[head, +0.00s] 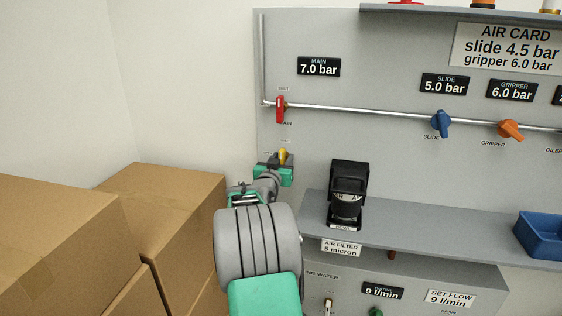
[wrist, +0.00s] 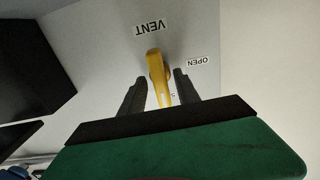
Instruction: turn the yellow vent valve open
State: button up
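The yellow vent valve (head: 283,155) sits on the grey panel at its left, below the red main valve. In the wrist view, its yellow handle (wrist: 158,78) stands out from the panel between the two dark fingers of my gripper (wrist: 160,92). A narrow gap shows beside the handle, so the fingers look open around it; light contact cannot be ruled out. The VENT label (wrist: 152,26) and the OPEN label (wrist: 198,63) appear upside down near the handle. In the head view, my gripper (head: 279,162) partly covers the valve's lower part.
The red main valve (head: 280,109) and a metal pipe (head: 360,112) run above. The black air filter (head: 347,190) stands on the grey shelf (head: 420,231) to the right. Cardboard boxes (head: 165,215) fill the left side. A blue bin (head: 540,235) sits far right.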

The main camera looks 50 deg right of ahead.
jog(key=shift+w+d, duration=0.1)
jog(key=shift+d, duration=0.05)
grip_shut()
dwell(0.4)
